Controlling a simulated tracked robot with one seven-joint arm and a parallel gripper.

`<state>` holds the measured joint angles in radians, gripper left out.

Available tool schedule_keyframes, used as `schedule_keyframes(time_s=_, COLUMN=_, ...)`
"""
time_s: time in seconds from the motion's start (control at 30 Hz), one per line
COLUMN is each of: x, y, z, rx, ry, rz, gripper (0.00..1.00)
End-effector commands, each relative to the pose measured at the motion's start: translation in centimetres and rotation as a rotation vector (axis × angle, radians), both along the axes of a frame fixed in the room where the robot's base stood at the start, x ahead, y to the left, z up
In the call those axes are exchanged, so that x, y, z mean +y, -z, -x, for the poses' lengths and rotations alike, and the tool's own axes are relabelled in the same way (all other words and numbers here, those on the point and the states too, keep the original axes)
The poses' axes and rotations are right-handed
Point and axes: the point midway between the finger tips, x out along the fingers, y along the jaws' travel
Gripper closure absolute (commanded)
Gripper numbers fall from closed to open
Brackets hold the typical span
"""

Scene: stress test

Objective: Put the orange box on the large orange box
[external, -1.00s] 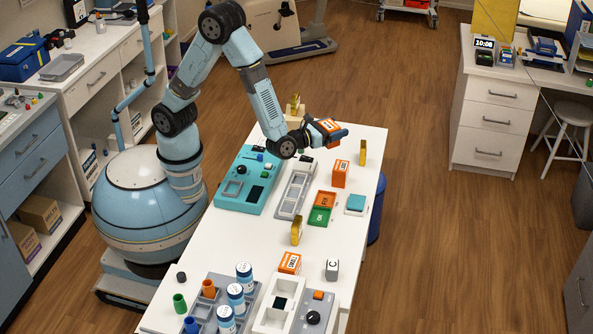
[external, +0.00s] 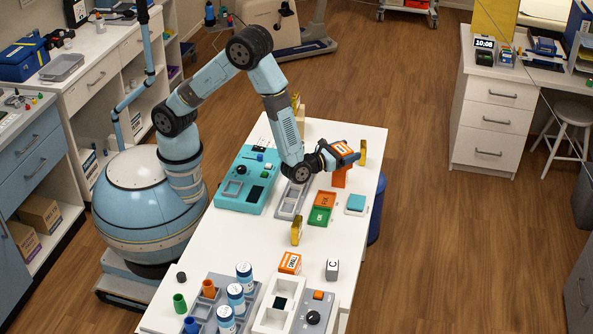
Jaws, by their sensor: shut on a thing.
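My gripper (external: 338,156) is shut on a small orange box (external: 339,149), partly covered by the fingers. The held box is right over a taller orange box (external: 339,180) standing upright on the white table. The upper part of the taller box is hidden by the gripper and held box, so I cannot tell whether the two boxes touch. Another orange box (external: 289,263) with a white label lies nearer the front of the table.
Red-orange (external: 326,199) and green (external: 319,215) trays lie just in front of the taller box. A teal block (external: 356,203) is to the right. Yellow upright pieces stand behind (external: 363,152) and in front (external: 296,231). A teal panel (external: 233,200) is at left.

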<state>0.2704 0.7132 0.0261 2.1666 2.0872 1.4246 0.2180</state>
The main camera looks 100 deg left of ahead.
Motion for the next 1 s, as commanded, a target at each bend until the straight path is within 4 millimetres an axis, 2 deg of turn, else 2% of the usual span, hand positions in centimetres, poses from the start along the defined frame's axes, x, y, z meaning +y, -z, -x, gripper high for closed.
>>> schedule_keyframes(time_s=0.27, x=0.0, y=0.1, z=0.0, rx=0.0, ry=0.0, rz=0.0, gripper=0.51)
schedule_keyframes(time_s=0.3, x=0.0, y=0.2, z=0.0, rx=-0.001, ry=0.0, rz=0.001, gripper=0.2)
schedule_keyframes(time_s=0.5, x=0.0, y=0.1, z=0.0, rx=-0.001, ry=0.0, rz=0.001, gripper=0.01)
schedule_keyframes(time_s=0.8, x=0.0, y=-0.1, z=0.0, rx=-0.001, ry=0.0, rz=0.001, gripper=0.0)
schedule_keyframes(time_s=1.0, x=-1.8, y=-0.1, z=1.6, rx=0.001, ry=0.004, rz=0.001, gripper=0.0)
